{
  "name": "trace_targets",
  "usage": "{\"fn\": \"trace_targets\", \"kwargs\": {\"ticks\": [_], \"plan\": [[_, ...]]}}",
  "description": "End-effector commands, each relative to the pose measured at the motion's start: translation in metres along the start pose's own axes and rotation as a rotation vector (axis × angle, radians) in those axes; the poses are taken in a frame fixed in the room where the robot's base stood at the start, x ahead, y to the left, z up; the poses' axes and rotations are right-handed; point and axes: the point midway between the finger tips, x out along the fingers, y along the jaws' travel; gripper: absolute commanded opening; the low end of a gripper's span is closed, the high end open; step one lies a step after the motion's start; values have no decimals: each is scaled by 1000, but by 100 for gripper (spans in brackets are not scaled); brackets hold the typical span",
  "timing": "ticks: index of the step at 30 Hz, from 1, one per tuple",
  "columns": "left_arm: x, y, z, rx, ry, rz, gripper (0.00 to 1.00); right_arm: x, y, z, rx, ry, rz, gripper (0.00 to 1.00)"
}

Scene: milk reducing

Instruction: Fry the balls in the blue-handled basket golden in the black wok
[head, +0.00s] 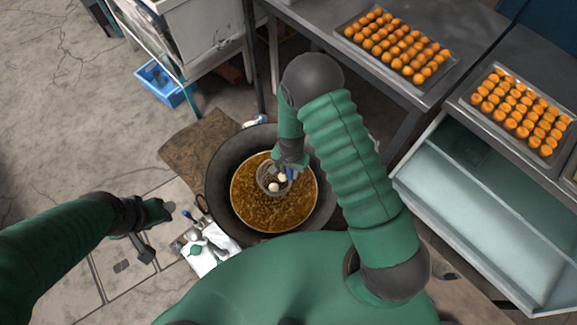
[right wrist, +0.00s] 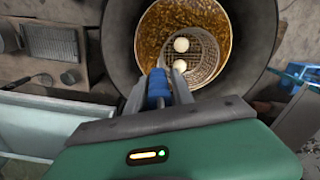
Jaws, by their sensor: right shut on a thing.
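The black wok (head: 222,150) stands on the floor and holds bubbling golden-brown oil (head: 262,215). My right gripper (head: 291,163) is over the wok, shut on the blue handle (right wrist: 158,88) of a wire basket (right wrist: 205,62). The basket lies at the oil, inside the wok's rim; how deep it sits I cannot tell. Pale balls (right wrist: 181,45) show in the basket, and they also show in the head view (head: 273,187). They look whitish. My left gripper (head: 155,212) is left of the wok, away from it; its fingers are too unclear to judge.
Two trays of orange balls stand on metal tables at the right, one farther back (head: 398,45) and one nearer (head: 520,110). A blue crate (head: 165,82) is on the floor at the back left. A white cloth or bag (head: 208,250) lies left of the wok.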

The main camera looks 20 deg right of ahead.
Motion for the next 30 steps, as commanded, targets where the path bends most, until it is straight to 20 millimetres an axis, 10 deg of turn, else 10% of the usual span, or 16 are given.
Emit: {"fn": "trace_targets", "kwargs": {"ticks": [30], "plan": [[117, 0, 27, 0, 0, 0, 36, 151, 0, -1, 0, 0, 0, 0]]}}
